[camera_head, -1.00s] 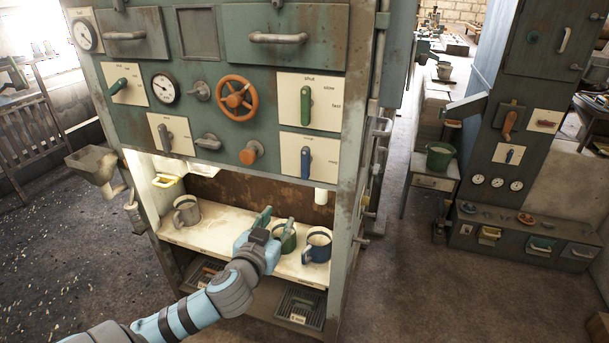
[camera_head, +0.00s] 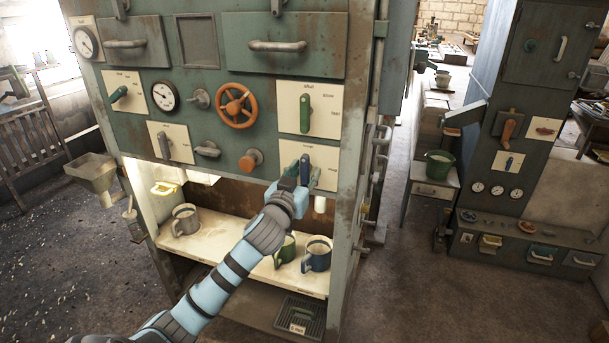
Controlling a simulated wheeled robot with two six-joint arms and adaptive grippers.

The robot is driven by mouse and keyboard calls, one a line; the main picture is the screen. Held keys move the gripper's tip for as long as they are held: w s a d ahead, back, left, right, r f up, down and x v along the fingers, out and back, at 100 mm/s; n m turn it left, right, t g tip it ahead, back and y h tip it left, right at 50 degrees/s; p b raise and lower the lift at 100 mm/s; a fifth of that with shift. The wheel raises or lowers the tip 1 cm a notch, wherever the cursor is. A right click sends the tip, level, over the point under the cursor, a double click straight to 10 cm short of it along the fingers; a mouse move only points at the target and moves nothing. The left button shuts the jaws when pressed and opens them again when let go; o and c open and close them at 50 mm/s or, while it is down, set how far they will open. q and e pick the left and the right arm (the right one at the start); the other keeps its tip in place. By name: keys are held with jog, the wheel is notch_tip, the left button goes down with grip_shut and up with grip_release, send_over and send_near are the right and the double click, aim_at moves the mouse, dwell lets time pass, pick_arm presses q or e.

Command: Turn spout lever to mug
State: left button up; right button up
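The blue spout lever (camera_head: 304,167) stands upright on a pale label plate (camera_head: 328,156) at the lower right of the green machine's front panel. The print on the plate is too small to read surely. My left gripper (camera_head: 303,180) is at this lever, with its fingers apart on either side of it; I cannot tell if they touch it. Below, on the lit shelf (camera_head: 212,244), stand a grey mug (camera_head: 185,220), a green mug (camera_head: 284,250) partly behind my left arm, and a blue mug (camera_head: 317,256). My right gripper is not in view.
A green lever (camera_head: 304,112) is just above the blue one. An orange knob (camera_head: 250,160) and an orange handwheel (camera_head: 236,105) are to the left. A white spout (camera_head: 320,204) hangs below the panel. A second machine (camera_head: 502,150) stands at the right.

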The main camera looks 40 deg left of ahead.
pick_arm(q)
grip_shut()
jog(key=m+p, duration=0.2)
jog(key=shift+r+m+p, duration=0.15)
jog(key=shift+m+p, duration=0.2)
jog(key=shift+m, duration=0.05)
jog(key=m+p, duration=0.2)
jog(key=m, duration=0.1)
jog(key=shift+a+p, duration=0.1)
jog(key=shift+p, duration=0.3)
jog(key=m+p, duration=0.4)
jog(key=m, duration=0.2)
jog(key=shift+s+r+m, duration=0.1)
jog(key=shift+m, duration=0.3)
jog(key=m+p, duration=0.1)
jog(key=m, duration=0.1)
jog(key=shift+a+m, duration=0.1)
jog(key=shift+m, duration=0.2)
jog(key=shift+m+p, duration=0.65)
jog(key=shift+m, duration=0.85)
